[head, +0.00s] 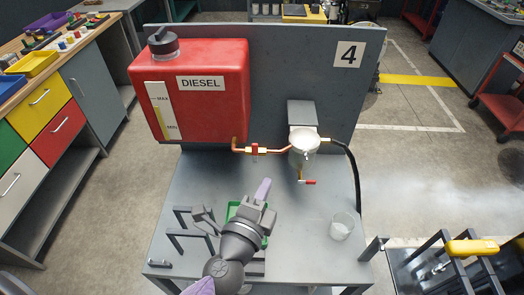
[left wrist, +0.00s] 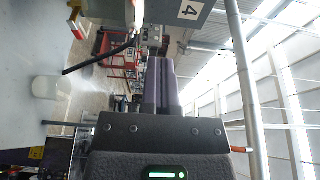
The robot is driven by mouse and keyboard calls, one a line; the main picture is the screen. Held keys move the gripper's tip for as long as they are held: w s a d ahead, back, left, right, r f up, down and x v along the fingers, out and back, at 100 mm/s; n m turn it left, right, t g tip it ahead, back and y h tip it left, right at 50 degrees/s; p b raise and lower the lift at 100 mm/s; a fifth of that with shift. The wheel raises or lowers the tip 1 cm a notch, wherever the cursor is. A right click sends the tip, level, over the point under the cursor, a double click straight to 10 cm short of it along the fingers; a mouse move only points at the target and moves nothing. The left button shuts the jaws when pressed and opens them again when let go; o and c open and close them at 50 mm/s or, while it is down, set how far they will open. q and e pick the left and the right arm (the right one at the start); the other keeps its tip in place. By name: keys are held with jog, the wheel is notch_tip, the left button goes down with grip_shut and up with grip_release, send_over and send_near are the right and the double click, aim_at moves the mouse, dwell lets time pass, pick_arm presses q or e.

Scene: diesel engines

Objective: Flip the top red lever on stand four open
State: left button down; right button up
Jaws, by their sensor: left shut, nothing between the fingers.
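Stand four is a grey bench with an upright panel marked 4 (head: 347,54). The top red lever (head: 254,150) sits on the copper pipe between the red DIESEL tank (head: 215,110) and the pale filter bowl (head: 304,145). A lower red lever (head: 307,182) is under the filter. My left gripper (head: 263,190) is over the bench, below the top lever in the picture and apart from it. Its purple fingers (left wrist: 161,85) are together and empty in the left wrist view. The top lever cannot be made out there. My right gripper is not in view.
A clear beaker (head: 341,226) stands on the bench at right. A green tray (head: 236,211) and dark brackets (head: 183,238) are around my left gripper. A black hose (head: 355,175) runs down from the filter. The bench's middle right is clear.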

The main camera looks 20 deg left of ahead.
aim_at(255, 151)
pick_arm(q)
jog(key=w+p, duration=0.1)
jog(key=w, duration=0.9)
jog(key=shift+w+d, duration=0.1)
jog(key=a, duration=0.1)
jog(key=s+a, duration=0.1)
jog(key=a, duration=0.1)
jog(key=shift+s+a, duration=0.2)
jog(key=shift+a, duration=0.05)
jog(key=shift+a+n+b, duration=0.15)
jog(key=shift+n+b, duration=0.15)
